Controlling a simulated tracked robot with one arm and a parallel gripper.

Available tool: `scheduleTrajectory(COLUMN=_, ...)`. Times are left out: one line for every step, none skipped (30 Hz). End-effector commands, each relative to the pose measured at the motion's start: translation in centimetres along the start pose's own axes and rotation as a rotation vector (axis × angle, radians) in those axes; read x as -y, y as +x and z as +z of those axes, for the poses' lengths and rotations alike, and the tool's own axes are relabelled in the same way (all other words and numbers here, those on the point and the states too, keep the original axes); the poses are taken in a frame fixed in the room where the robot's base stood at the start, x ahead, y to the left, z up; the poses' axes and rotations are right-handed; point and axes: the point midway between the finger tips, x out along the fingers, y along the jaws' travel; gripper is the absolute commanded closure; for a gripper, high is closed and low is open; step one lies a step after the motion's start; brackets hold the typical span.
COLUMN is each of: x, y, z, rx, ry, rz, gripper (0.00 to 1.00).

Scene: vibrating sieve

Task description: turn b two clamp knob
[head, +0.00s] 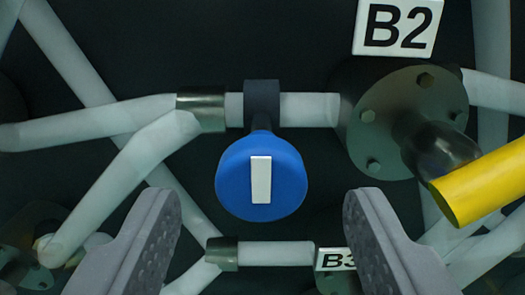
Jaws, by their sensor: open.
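The B2 clamp knob (233,180) is a round blue disc with a white upright bar (261,180) on its face. It hangs below a dark clamp collar (262,103) on a pale horizontal pipe, left of and below the B2 label (397,27). My gripper (258,215) is open, with one grey finger at lower left and the other at lower right. The knob shows between and a little above the fingertips. The fingers look apart from it, and nothing is between them.
A yellow handle (482,182) sticks out from a bolted round flange (405,115) at right, near my right finger. A B3 label (335,259) is partly covered by that finger. Pale pipes (90,125) cross at left and below the knob.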

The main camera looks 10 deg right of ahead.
Motion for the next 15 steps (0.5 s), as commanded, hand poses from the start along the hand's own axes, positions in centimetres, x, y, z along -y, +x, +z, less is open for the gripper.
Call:
scheduleTrajectory(x=0.0, y=0.6, z=0.0, rx=-0.002, ry=-0.001, rz=0.002, gripper=0.46)
scheduleTrajectory(x=0.0, y=0.8, z=0.0, rx=-0.001, ry=-0.001, rz=0.001, gripper=0.46)
scheduleTrajectory(x=0.0, y=1.1, z=0.1, rx=0.001, ry=-0.001, rz=0.000, gripper=0.46)
scheduleTrajectory(x=0.0, y=1.3, z=0.2, rx=0.003, ry=-0.002, rz=0.000, gripper=0.46)
scheduleTrajectory(x=0.1, y=1.5, z=0.2, rx=0.004, ry=-0.002, rz=-0.001, gripper=0.46)
scheduleTrajectory(x=0.1, y=1.7, z=0.2, rx=0.003, ry=-0.002, rz=-0.001, gripper=0.46)
scheduleTrajectory(x=0.1, y=1.9, z=0.2, rx=0.002, ry=-0.002, rz=-0.001, gripper=0.46)
scheduleTrajectory(x=0.1, y=2.0, z=0.1, rx=0.001, ry=-0.001, rz=0.000, gripper=0.46)
scheduleTrajectory(x=0.0, y=2.2, z=0.0, rx=0.000, ry=-0.001, rz=0.000, gripper=0.46)
scheduleTrajectory(x=0.0, y=2.3, z=0.0, rx=-0.001, ry=-0.001, rz=0.000, gripper=0.46)
scheduleTrajectory(x=0.0, y=2.3, z=-0.1, rx=-0.001, ry=-0.001, rz=0.000, gripper=0.46)
scheduleTrajectory(x=0.0, y=2.4, z=-0.1, rx=-0.002, ry=-0.001, rz=0.001, gripper=0.46)
scheduleTrajectory(x=0.0, y=2.4, z=-0.1, rx=-0.001, ry=0.000, rz=0.000, gripper=0.46)
scheduleTrajectory(x=0.0, y=2.5, z=-0.1, rx=-0.001, ry=0.000, rz=0.000, gripper=0.46)
scheduleTrajectory(x=0.0, y=2.5, z=-0.1, rx=-0.001, ry=0.000, rz=0.000, gripper=0.46)
